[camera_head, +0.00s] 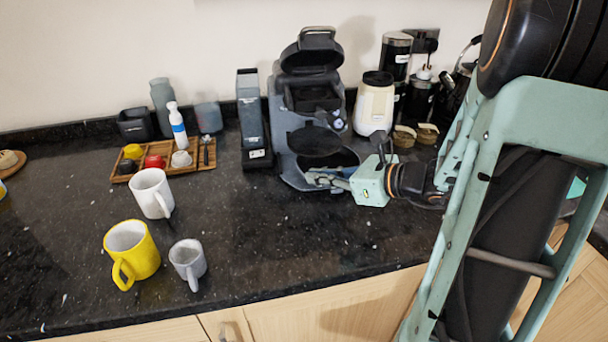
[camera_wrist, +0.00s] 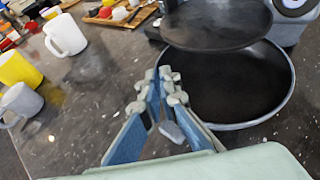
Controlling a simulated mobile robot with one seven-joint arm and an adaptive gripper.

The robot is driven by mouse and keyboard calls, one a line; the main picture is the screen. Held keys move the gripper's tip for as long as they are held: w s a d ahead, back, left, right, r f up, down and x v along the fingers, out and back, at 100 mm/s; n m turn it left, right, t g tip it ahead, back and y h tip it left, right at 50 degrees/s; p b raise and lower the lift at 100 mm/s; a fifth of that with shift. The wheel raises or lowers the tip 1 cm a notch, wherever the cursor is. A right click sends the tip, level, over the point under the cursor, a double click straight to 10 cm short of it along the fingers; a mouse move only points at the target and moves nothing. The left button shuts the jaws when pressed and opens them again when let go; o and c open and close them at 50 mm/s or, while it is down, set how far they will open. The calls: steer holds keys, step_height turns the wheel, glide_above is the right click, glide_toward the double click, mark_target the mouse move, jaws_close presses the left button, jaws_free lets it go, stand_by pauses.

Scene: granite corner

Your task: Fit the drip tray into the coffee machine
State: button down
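The grey coffee machine (camera_head: 275,128) stands against the back wall with its top lid raised. A dark round disc (camera_head: 315,140), apparently the drip tray, sits at its front above a round, dark, grey-rimmed base. In the wrist view the disc (camera_wrist: 215,25) overhangs the far part of the hollow base (camera_wrist: 240,90). I cannot tell whether the disc is seated. My gripper (camera_head: 322,179) is low at the base's front; in the wrist view its fingertips (camera_wrist: 164,90) lie just left of the base rim. The fingers converge and look shut, with nothing visible between them.
White (camera_head: 151,193), yellow (camera_head: 132,252) and grey (camera_head: 188,261) mugs stand at the left. A wooden tray (camera_head: 200,157) with small items lies behind them. A dark narrow box (camera_head: 252,118) and a cream canister (camera_head: 374,104) flank the machine. The counter in front is clear.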

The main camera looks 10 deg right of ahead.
mark_target(301, 176)
steer(key=x, duration=0.4)
steer(key=shift+w+a+r, duration=0.1)
steer(key=shift+a+r, duration=0.05)
steer(key=shift+r, duration=0.15)
steer(key=shift+f, duration=0.3)
steer(key=shift+f, duration=0.1)
steer(key=shift+f+b, duration=0.15)
steer(key=shift+b, duration=0.25)
steer(key=c, duration=2.2)
jaws_free()
steer(key=shift+o, duration=0.2)
steer(key=shift+r, duration=0.2)
steer(key=shift+r+p, duration=0.2)
steer(key=shift+p, duration=0.15)
steer(key=p+v, duration=0.1)
steer(key=v, duration=1.1)
